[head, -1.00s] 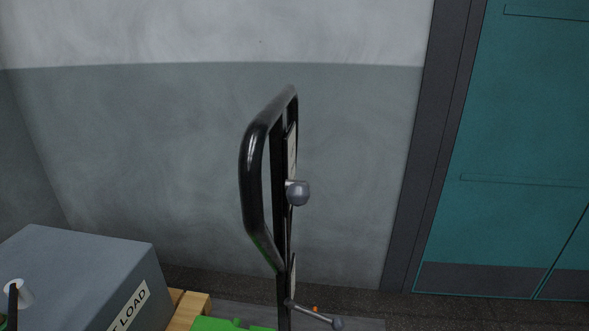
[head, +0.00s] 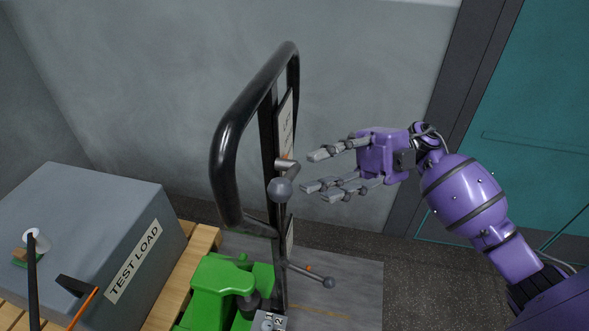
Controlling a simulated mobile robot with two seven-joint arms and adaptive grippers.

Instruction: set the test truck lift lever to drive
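The test truck has a black tubular handle frame (head: 228,150) above a green body (head: 215,290) in the head view. An upper lever with a grey ball knob (head: 280,189) sticks out beside the label plate on the mast. A lower lever with a grey ball knob (head: 329,282) slants down to the right, with a small orange mark near it. I cannot tell from labels which is the lift lever. My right gripper (head: 320,172) is open and empty, right of the upper knob and apart from it, its fingers pointing left. My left gripper is not in view.
A grey box marked TEST LOAD (head: 90,215) sits on a wooden pallet (head: 200,243) at the left. A grey wall stands behind, and a teal door (head: 540,130) with a dark frame is at the right. The floor right of the truck is clear.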

